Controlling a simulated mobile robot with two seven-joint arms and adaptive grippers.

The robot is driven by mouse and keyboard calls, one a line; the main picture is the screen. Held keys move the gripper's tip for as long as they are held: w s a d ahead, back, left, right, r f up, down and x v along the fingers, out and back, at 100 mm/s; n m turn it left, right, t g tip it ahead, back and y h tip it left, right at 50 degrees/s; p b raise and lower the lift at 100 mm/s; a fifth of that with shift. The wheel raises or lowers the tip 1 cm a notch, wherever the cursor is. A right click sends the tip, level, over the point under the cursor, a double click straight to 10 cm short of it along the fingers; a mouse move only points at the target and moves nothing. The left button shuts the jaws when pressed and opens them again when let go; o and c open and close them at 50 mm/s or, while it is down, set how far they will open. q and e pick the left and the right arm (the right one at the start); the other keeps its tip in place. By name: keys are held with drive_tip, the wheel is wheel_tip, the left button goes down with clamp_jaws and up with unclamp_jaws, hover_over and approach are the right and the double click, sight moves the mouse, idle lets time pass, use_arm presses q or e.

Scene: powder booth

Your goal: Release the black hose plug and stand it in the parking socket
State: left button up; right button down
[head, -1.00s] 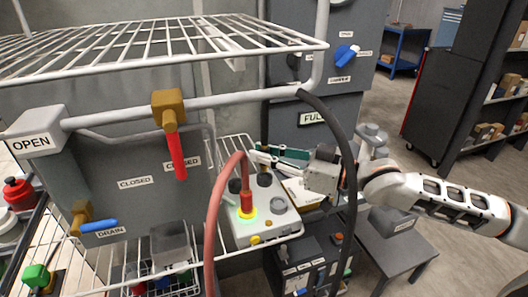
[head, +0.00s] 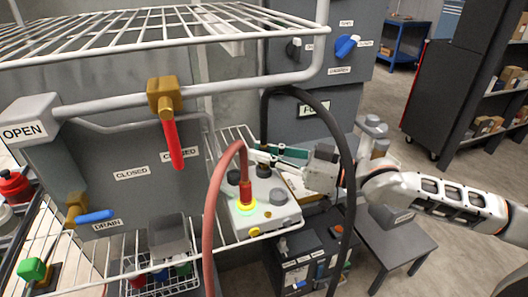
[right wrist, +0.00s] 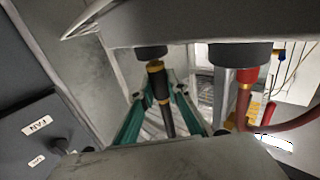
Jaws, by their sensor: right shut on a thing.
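My right gripper (head: 262,156) comes in from the right, above the back of the light grey socket box (head: 265,217). In the right wrist view its green fingers stand on both sides of the black hose plug (right wrist: 163,100), which has gold bands, and are shut on it. The black hose (head: 347,160) arcs up from the gripper and down to the right. The plug's end lies close to a dark round fitting (right wrist: 150,52); I cannot tell whether it is seated. A grey round socket (head: 277,197) on the box is empty. I cannot tell which fitting is the parking socket.
A red hose (head: 212,215) ends in a red plug (head: 246,192) in a glowing yellow ring, beside my fingers. A white wire shelf (head: 150,38) and its rail overhang the left. Grey cabinets stand behind.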

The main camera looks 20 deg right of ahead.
drive_tip(key=shift+f, duration=0.3)
idle(0.5)
drive_tip(key=c, duration=1.9)
unclamp_jaws()
drive_tip(key=v, duration=1.2)
